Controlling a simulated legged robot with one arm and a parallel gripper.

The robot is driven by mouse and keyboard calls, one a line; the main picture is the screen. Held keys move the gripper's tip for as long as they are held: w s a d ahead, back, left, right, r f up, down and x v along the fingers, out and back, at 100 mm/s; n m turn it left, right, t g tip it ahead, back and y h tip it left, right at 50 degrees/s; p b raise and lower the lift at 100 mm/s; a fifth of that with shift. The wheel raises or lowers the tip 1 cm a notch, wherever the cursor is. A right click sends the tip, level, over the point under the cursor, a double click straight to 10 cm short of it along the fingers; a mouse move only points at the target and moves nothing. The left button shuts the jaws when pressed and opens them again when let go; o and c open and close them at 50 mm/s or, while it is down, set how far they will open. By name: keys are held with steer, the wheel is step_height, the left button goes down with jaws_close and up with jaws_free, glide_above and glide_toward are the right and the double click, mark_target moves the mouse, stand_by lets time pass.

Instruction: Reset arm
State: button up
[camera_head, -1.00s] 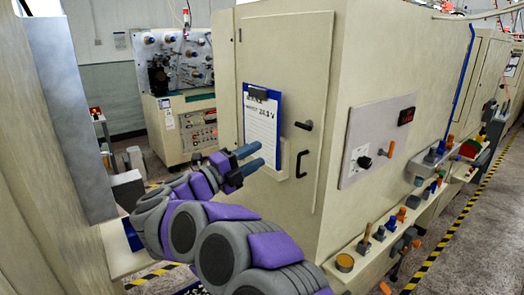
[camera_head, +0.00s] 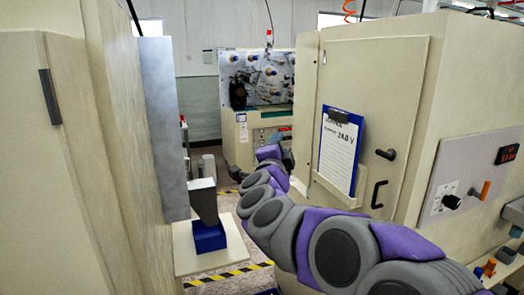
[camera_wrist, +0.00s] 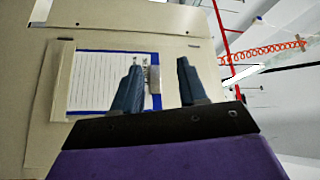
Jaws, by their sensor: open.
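My gripper (camera_wrist: 160,64) shows in the wrist view with its two blue-grey fingers apart and nothing between them. Behind the fingers in that view is a clipboard (camera_wrist: 100,75) with lined paper, turned sideways. In the head view my purple and grey arm reaches from the lower right toward the middle. The clipboard (camera_head: 337,155) also shows in the head view, on the beige cabinet door (camera_head: 375,80) right of the arm. Whether the gripper touches anything is not clear, but no contact shows.
A beige cabinet (camera_head: 100,150) stands close on the left. A blue box (camera_head: 209,236) with a grey piece sits on a low ledge there. A spindle machine (camera_head: 257,78) stands at the back. A door handle (camera_head: 379,195) and a control panel (camera_head: 465,185) are at the right.

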steer(key=s+a+f+n+g+y, duration=0.4)
steer(key=s+a+f+n+y, duration=0.2)
steer(key=s+a+n+y, duration=0.3)
steer(key=s+d+f+n+g, duration=0.2)
steer(key=s+f+n+g, duration=0.35)
steer(key=s+f, duration=0.35)
steer(key=s+d+f+g+h, duration=0.1)
steer(key=s+d+f+g, duration=0.2)
steer(key=s, duration=0.7)
steer(key=s+d+f+n+g+h, duration=0.1)
steer(key=s+d+f+g+h, duration=0.1)
steer(key=s+d+f+g, duration=0.2)
steer(key=s+d+f+n+g+h, duration=0.1)
steer(key=s+d+f+g, duration=0.3)
steer(key=s, duration=1.4)
steer(key=d+f, duration=0.4)
steer(key=d, duration=0.1)
steer(key=shift+s+h, duration=0.15)
steer(key=shift+h, duration=0.15)
steer(key=shift+n+g, duration=0.25)
